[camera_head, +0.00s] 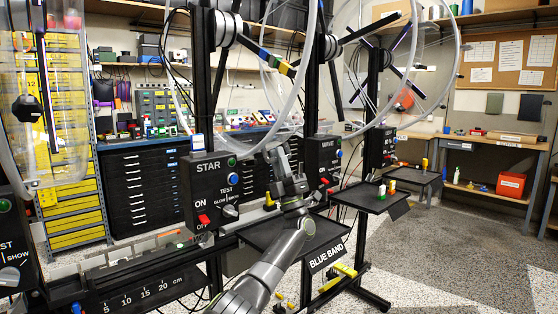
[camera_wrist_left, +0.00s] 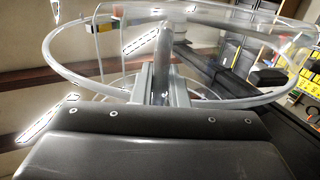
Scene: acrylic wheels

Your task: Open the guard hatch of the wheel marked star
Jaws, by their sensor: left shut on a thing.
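The wheel marked star has a clear ring rim (camera_head: 181,75), a hub (camera_head: 228,28) and dark spokes with coloured blocks. Its black control box (camera_head: 208,185) reads STAR. My left gripper (camera_head: 277,156) points up by the lower right of this rim. In the left wrist view, the left gripper (camera_wrist_left: 162,88) is shut on a slim grey upright bar (camera_wrist_left: 163,62), in front of the clear ring (camera_wrist_left: 62,78). I cannot tell whether the bar is the guard hatch's handle. The hatch's clear edges are hard to make out. My right gripper is not in view.
A black tray (camera_head: 268,238) with a BLUE BAND label stands under my left forearm. The WAVE control box (camera_head: 323,155) and another wheel (camera_head: 455,70) stand to the right. A clear guard (camera_head: 62,130) with a black knob is at far left. Open floor lies at right.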

